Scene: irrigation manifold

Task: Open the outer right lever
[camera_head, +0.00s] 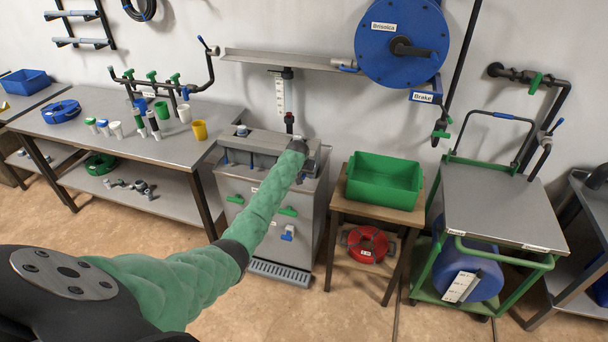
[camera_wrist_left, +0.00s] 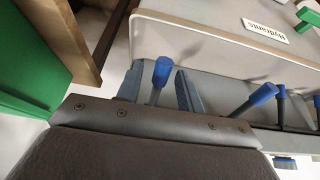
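The grey manifold cabinet (camera_head: 264,140) stands by the wall in the head view. Blue levers (camera_head: 252,160) hang along its upper front edge, some hidden by my left arm. My left gripper (camera_head: 303,149) is at the right end of this edge, its fingers hard to make out there. In the left wrist view, the open fingers of my left gripper (camera_wrist_left: 158,90) stand either side of one blue lever (camera_wrist_left: 162,71), the one nearest the green bin, with gaps visible. More blue levers (camera_wrist_left: 262,94) lie to the right in that view. My right gripper is out of view.
A green bin (camera_head: 384,183) on a wooden stand is close right of the cabinet; it also shows in the left wrist view (camera_wrist_left: 30,60). A green trolley (camera_head: 495,205) stands farther right. A workbench (camera_head: 120,142) with cups is at the left.

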